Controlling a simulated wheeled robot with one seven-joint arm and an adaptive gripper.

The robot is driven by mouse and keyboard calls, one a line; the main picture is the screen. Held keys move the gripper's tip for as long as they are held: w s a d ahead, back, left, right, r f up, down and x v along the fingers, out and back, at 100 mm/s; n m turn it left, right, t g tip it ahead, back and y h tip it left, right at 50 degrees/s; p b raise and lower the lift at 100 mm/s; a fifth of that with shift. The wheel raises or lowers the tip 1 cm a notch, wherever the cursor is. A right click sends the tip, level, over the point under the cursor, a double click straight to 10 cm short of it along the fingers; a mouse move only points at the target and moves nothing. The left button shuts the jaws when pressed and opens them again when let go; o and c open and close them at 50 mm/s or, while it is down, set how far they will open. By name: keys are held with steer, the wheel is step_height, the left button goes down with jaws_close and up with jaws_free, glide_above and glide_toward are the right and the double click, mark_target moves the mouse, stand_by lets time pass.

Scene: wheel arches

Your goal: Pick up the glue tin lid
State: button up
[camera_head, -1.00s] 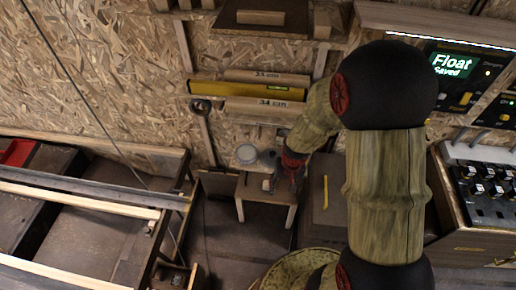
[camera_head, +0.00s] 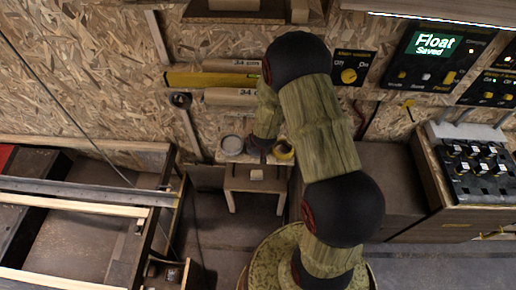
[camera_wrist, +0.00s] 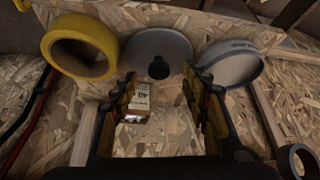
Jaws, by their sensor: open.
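The lid is a flat grey disc with a black knob (camera_wrist: 165,45), at the top middle of the wrist view. A round grey tin (camera_wrist: 232,63) with lettering on its rim is to its right. It also shows in the head view (camera_head: 232,145). My gripper (camera_wrist: 163,82) is open and empty. Its fingers point toward the lid, with the knob roughly between the fingertips. I cannot tell how far off the lid is. In the head view my gripper (camera_head: 260,146) is small and dark and seems to hide the lid.
A yellow tape roll (camera_wrist: 80,46) lies left of the lid, close to a finger; in the head view it is right of my gripper (camera_head: 284,151). A small labelled block (camera_head: 256,174) sits on a low stool (camera_head: 245,187). A chipboard wall (camera_head: 100,60) stands behind.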

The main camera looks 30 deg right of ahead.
steer(key=x, duration=0.3)
steer(key=shift+w+d+f+b, duration=0.1)
steer(key=shift+w+f+b, duration=0.1)
steer(key=shift+b, duration=0.2)
steer(key=shift+c, duration=1.2)
jaws_close()
